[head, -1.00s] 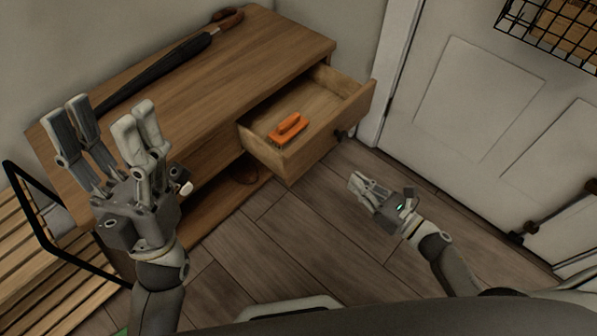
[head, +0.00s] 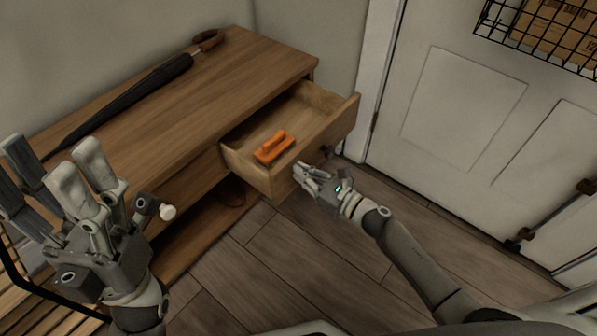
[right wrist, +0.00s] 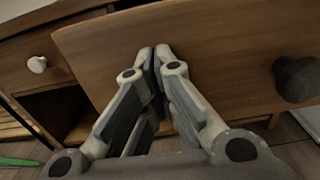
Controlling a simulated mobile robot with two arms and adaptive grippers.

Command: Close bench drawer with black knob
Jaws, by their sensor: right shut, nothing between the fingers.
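The bench drawer (head: 343,118) stands pulled out from the wooden bench (head: 215,88). Its black knob (head: 326,151) shows in the head view just beyond my right gripper, and in the right wrist view the knob (right wrist: 297,80) is at the right. My right gripper (head: 299,170) is shut and empty, its fingertips at the drawer's front panel, left of the knob. In the right wrist view the fingertips (right wrist: 155,53) overlap the panel (right wrist: 215,45); I cannot tell whether they touch it. My left gripper (head: 55,165) is open and empty before the bench's left part.
An orange brush-like object (head: 274,147) lies in the open drawer. A second, closed drawer has a white knob (right wrist: 37,64). A black umbrella (head: 140,90) lies on the bench top. A white door (head: 460,110) stands at the right; the wooden floor (head: 300,270) before the bench is clear.

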